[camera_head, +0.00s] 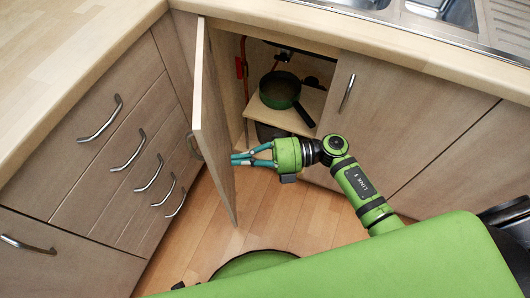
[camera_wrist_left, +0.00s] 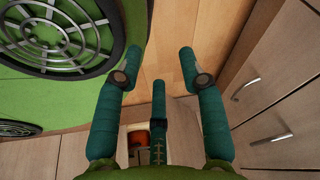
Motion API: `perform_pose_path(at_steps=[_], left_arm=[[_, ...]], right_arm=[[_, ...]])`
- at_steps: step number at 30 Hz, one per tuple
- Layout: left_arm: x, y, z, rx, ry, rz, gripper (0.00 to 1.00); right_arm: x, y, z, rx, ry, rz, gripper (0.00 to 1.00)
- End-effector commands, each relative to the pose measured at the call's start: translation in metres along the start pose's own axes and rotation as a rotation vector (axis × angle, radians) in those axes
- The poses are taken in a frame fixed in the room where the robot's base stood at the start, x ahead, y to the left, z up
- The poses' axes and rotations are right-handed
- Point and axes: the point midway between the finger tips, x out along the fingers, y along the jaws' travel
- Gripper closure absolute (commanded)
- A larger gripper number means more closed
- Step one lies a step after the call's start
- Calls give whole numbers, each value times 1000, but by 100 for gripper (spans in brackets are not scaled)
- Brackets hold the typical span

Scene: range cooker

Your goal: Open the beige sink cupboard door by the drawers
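The beige sink cupboard door (camera_head: 211,125) by the drawers stands wide open in the head view, swung out toward the drawer fronts. Its handle (camera_head: 194,146) is on the outer face at the left. My right gripper (camera_head: 233,158) reaches in from the right, its teal fingers at the door's inner side. I cannot tell whether they touch it or how far apart they are. My left gripper (camera_wrist_left: 160,78) is outside the head view. In the left wrist view its teal fingers are spread and empty above the wooden floor.
The open cupboard shows a shelf (camera_head: 300,101) with a dark green pan (camera_head: 281,91). A closed cupboard door (camera_head: 375,118) is to the right. Drawers (camera_head: 118,140) with metal handles line the left, close to the open door. The worktop (camera_head: 70,70) runs above.

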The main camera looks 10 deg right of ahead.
Motion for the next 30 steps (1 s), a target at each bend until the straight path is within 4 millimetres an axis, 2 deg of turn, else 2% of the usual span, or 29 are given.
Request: perform_pose_path(at_steps=[3,7,22,30], left_arm=[[-5,2,13,-2,-24,3,60],[-6,2,20,-3,-41,3,60],[-6,-1,15,-7,-33,-1,60],[-6,-1,15,-6,-34,-2,60]], right_arm=[[19,2,0,0,0,3,100],[31,1,0,0,-1,1,100],[40,0,0,0,0,0,100],[90,0,-2,-1,2,1,100]])
